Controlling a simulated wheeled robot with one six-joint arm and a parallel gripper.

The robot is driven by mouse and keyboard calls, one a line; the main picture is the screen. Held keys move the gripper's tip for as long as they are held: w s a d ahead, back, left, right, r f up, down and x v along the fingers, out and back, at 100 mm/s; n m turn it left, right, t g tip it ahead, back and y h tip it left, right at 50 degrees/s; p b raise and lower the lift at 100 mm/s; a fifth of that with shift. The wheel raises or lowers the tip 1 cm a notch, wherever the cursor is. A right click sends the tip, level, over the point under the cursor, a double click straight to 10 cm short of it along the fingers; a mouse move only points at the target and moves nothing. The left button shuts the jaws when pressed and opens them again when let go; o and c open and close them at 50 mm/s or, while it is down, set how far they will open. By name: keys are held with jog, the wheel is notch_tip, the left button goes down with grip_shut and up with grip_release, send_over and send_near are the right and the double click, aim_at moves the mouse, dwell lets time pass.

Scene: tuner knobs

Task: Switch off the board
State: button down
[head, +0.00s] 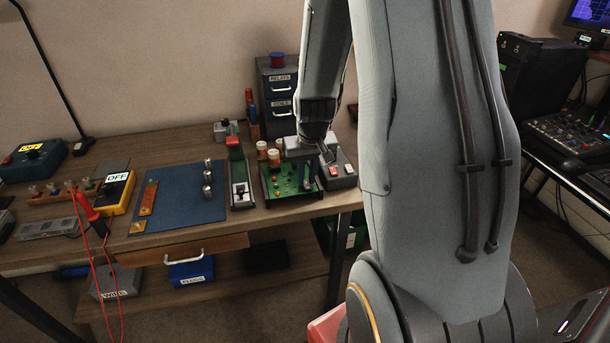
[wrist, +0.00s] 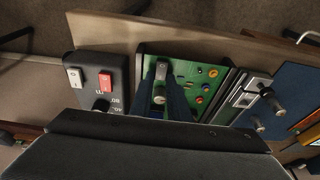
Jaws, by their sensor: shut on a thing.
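The green board (head: 283,183) lies near the front edge of the bench, with small coloured parts on it; it also shows in the wrist view (wrist: 204,62). My gripper (head: 327,156) reaches down over the board's right side. In the wrist view its dark fingers (wrist: 161,93) are shut on a small grey knob (wrist: 163,70) at the board; the fingers partly hide it. A dark switch box (head: 339,182) stands right of the board. In the wrist view the box has a white rocker (wrist: 74,77) and a red rocker (wrist: 105,81).
Left of the board are a narrow dark unit with a slider (head: 240,190) and a blue mat (head: 180,200) with metal cylinders. Copper-coloured coils (head: 262,149) stand behind the board. A drawer cabinet (head: 276,90) is at the back. A yellow "OFF" box (head: 118,193) sits further left.

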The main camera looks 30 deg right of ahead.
aim_at(308, 189)
dwell(0.4)
jog(key=c, duration=2)
grip_release()
jog(key=shift+r, duration=0.15)
jog(key=shift+b+v, duration=0.5)
jog(key=shift+v, duration=3.3)
jog(key=shift+s+a, duration=0.15)
jog(key=shift+a, duration=0.05)
